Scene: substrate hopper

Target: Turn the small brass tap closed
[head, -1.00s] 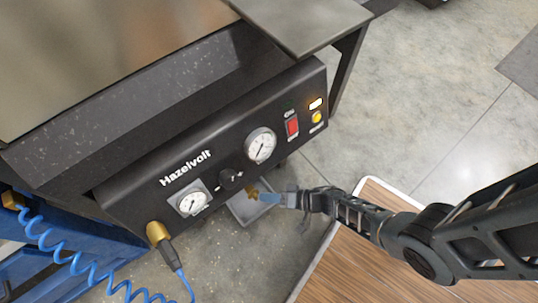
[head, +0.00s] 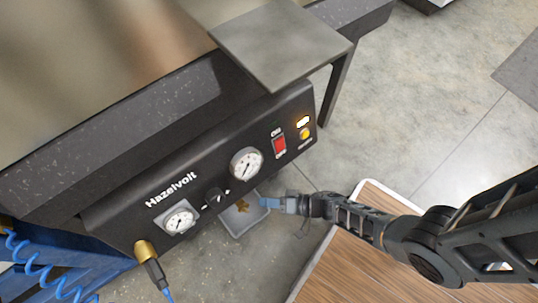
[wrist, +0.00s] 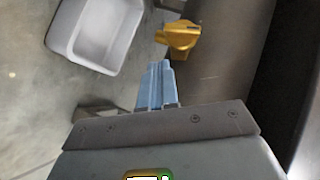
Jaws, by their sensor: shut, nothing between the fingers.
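The small brass tap (wrist: 180,38) sticks out from a dark cylindrical surface in the wrist view, its handle turned towards the upper right. It is small in the head view (head: 242,205), below the front panel and above a grey tray. My gripper (wrist: 160,66) has its blue fingers together and empty. In the wrist view the fingertips point at the tap, a short gap away. In the head view my gripper (head: 268,202) is just right of the tap, apart from it.
The grey tray (head: 238,228) sits below the tap and shows at upper left in the wrist view (wrist: 68,28). The black Hazelvolt panel (head: 105,220) with gauges, knob and red switch is close above. A wood-topped surface (head: 345,262) lies below my arm.

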